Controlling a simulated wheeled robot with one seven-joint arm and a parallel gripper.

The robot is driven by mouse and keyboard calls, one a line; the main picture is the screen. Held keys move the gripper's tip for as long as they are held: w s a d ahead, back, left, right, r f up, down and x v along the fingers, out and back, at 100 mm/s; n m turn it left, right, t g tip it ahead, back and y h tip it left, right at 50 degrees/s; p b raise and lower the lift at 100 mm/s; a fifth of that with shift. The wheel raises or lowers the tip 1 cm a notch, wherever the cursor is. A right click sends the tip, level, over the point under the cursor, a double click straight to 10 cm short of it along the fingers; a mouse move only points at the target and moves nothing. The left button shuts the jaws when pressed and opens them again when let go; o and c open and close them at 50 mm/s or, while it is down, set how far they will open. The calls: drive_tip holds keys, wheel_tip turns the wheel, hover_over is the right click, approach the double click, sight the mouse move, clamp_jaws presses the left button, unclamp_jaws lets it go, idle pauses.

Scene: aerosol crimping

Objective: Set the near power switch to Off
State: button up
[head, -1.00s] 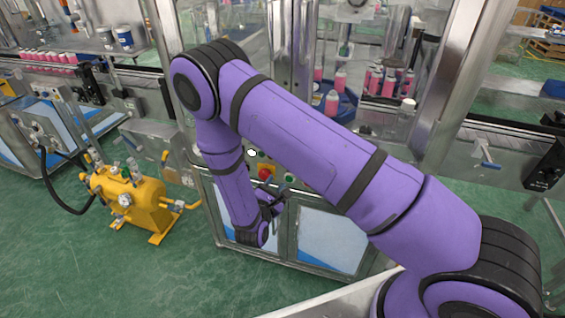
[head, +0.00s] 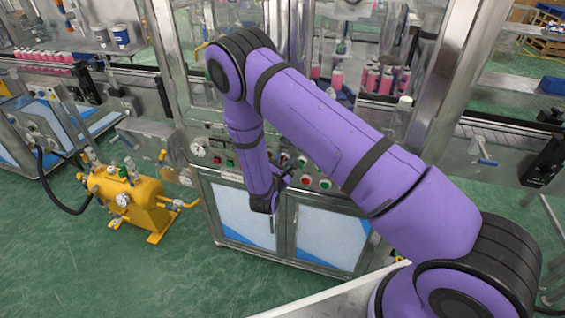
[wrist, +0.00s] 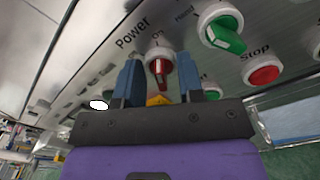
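The power switch (wrist: 160,70) is a red knob on a white round base in the wrist view. The word "Power" is printed left of it and "On" just above it. My gripper (wrist: 161,62) is open, with one blue finger to the left of the red knob and one to the right in the picture. I cannot tell whether the fingers touch it or how deep they reach. In the head view my gripper (head: 281,186) is in front of the machine's control panel (head: 215,150), and the arm hides part of the panel.
A green selector knob (wrist: 222,36) and a red Stop button (wrist: 263,75) sit right of the power switch. A partly hidden green control (wrist: 210,91) lies below. Cabinet doors (head: 325,238) are under the panel. A yellow tank unit (head: 128,198) stands at left on the floor.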

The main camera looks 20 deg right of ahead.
clamp_jaws()
drive_tip(key=shift+n, duration=0.3)
drive_tip(key=n, duration=0.6)
drive_tip(key=shift+w+a, duration=0.1)
drive_tip(key=shift+a, duration=0.15)
drive_tip(key=shift+w+a+n, duration=0.1)
drive_tip(key=shift+n, duration=2.6)
unclamp_jaws()
